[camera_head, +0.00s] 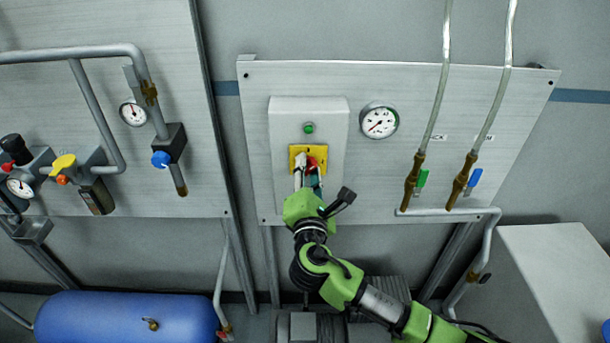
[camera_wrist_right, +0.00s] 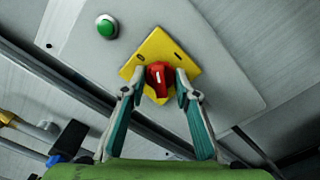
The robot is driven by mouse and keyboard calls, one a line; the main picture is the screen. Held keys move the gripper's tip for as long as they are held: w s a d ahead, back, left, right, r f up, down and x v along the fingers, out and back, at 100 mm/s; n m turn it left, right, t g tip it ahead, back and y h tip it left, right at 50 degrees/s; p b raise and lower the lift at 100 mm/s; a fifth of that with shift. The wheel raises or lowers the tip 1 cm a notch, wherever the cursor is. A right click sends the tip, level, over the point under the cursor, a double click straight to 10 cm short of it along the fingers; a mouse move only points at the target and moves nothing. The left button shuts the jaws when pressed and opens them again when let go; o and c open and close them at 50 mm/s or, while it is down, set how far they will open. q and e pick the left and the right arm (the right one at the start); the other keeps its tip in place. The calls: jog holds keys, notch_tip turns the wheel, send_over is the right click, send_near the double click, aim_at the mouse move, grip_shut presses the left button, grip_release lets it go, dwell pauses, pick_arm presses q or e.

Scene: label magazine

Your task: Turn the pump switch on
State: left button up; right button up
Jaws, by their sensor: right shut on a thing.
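The pump switch is a red rotary knob (camera_wrist_right: 158,79) on a yellow square plate (camera_wrist_right: 162,53), seen in the right wrist view. In the head view the red knob (camera_head: 318,158) shows partly, on the yellow plate (camera_head: 294,152) of a light grey box (camera_head: 283,117) on the wall panel. A round green lamp or button (camera_head: 309,128) sits above it and also shows in the wrist view (camera_wrist_right: 107,27). My right gripper (camera_wrist_right: 158,78) is shut on the red knob, one finger on each side. In the head view my right gripper (camera_head: 311,165) hides the knob's lower part. My left gripper is not in view.
A round gauge (camera_head: 379,120) is right of the box. Two hoses lead to valves with a green handle (camera_head: 422,178) and a blue handle (camera_head: 474,178). Pipes and a blue knob (camera_head: 161,159) are on the left panel. A blue tank (camera_head: 128,318) lies below.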

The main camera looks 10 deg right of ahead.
jog(key=m+b, duration=0.2)
jog(key=m, duration=0.1)
jog(key=m+b, duration=0.1)
jog(key=m, duration=0.1)
jog(key=shift+a+f+m+b, duration=0.1)
jog(key=shift+f+m+b, duration=0.1)
jog(key=shift+m+b, duration=1.45)
jog(key=shift+m, duration=0.95)
jog(key=o, duration=1.1)
jog(key=shift+s, duration=0.1)
jog(key=shift+s+r, duration=0.1)
jog(key=shift+r, duration=0.1)
jog(key=shift+s, duration=0.15)
jog(key=v, duration=1.1)
jog(key=shift+s, duration=0.3)
